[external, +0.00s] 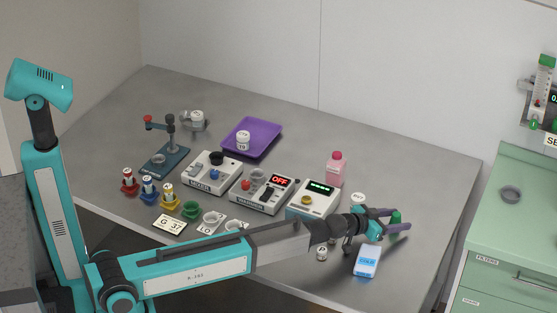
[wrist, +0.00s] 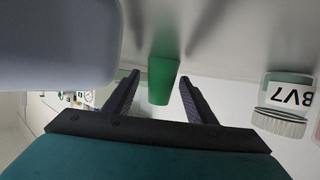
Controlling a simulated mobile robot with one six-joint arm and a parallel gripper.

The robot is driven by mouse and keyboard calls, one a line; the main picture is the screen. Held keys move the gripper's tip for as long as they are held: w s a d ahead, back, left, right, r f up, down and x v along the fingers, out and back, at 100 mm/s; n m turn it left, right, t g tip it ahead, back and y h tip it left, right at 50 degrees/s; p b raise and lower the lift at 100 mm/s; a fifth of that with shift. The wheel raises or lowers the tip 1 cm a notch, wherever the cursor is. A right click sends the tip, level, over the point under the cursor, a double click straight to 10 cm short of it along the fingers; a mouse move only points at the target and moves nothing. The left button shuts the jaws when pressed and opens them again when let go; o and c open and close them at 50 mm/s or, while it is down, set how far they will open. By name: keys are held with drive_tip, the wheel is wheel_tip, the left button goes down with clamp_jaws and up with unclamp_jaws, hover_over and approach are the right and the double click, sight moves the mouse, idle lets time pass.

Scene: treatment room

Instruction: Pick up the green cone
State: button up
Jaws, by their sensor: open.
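A small green cone (external: 396,216) stands on the grey table near its right side. In the wrist view the cone (wrist: 161,85) shows between my two dark fingers. My gripper (external: 402,221) is open, with its purple fingers low over the table on either side of the cone. In the wrist view a gap shows between the cone and each finger of my gripper (wrist: 160,76). I cannot tell how deep the cone sits between them.
A white and blue box (external: 367,261) stands close in front of my gripper. A pink bottle (external: 335,169) and a white device (external: 313,199) stand to the left. The table's right end is clear.

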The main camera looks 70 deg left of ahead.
drive_tip(key=c, duration=1.1)
drive_tip(key=shift+r, duration=0.2)
drive_tip(key=shift+r+b, duration=0.35)
drive_tip(key=shift+r, duration=0.85)
drive_tip(key=f+v, duration=0.1)
drive_tip(key=v, duration=0.3)
drive_tip(key=b+v, duration=0.1)
drive_tip(key=v, duration=0.3)
drive_tip(key=s+f+b+v, duration=0.1)
drive_tip(key=v, duration=0.4)
drive_tip(key=shift+s+a+f, duration=0.15)
drive_tip(key=shift+f, duration=0.15)
drive_tip(key=shift+f+b, duration=0.15)
drive_tip(key=shift+b, duration=1)
drive_tip(key=b, duration=0.6)
drive_tip(key=shift+s, duration=0.25)
drive_tip(key=s+b, duration=0.1)
drive_tip(key=b, duration=0.4)
drive_tip(key=shift+s+d+r+b, duration=0.25)
drive_tip(key=shift+s+b, duration=0.25)
drive_tip(key=shift+b, duration=0.9)
